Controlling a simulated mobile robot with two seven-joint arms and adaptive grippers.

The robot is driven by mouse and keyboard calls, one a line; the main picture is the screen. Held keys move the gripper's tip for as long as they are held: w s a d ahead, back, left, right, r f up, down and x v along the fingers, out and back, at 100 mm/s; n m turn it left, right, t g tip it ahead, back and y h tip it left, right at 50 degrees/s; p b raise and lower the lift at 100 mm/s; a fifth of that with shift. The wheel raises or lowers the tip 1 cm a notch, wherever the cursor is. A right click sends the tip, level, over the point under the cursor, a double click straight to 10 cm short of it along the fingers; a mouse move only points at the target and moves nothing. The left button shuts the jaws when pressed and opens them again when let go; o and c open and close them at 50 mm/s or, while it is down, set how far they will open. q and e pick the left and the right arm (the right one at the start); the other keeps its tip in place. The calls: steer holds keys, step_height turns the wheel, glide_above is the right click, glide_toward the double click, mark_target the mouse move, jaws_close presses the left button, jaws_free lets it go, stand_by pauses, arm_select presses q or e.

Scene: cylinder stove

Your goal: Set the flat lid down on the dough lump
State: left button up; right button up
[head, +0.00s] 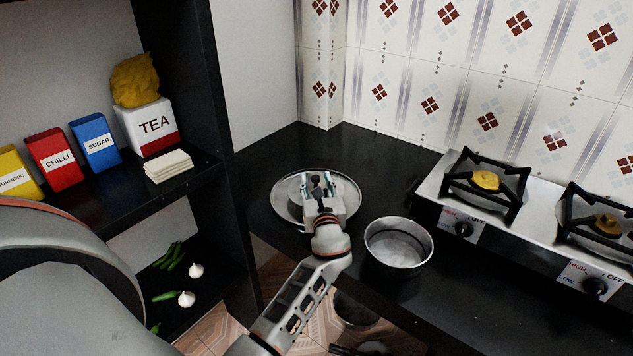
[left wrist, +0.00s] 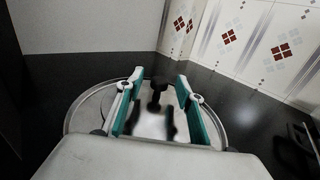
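A flat round metal disc with a wide rim (head: 283,207) lies on the dark counter below my left gripper (head: 319,178); I take it for the flat lid, perhaps resting on a plate. Its rim also shows in the left wrist view (left wrist: 76,117). A dark knob (left wrist: 158,92) stands up between the fingers of my left gripper (left wrist: 157,100). The fingers are apart, and I see no contact with the knob. A pale patch shows below the knob; I cannot tell whether it is metal or dough. I cannot make out the dough lump. My right gripper is not in view.
An open steel pot (head: 398,245) stands just right of the disc. A gas stove (head: 540,205) with black grates and knobs is farther right. A dark shelf (head: 120,195) with boxes and a yellow lump (head: 135,80) on the TEA box stands left. The counter behind the disc is clear.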

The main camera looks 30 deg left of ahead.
arm_select(q)
steer(key=shift+s, duration=0.1)
steer(key=v, duration=1.1)
steer(key=shift+s+d, duration=0.3)
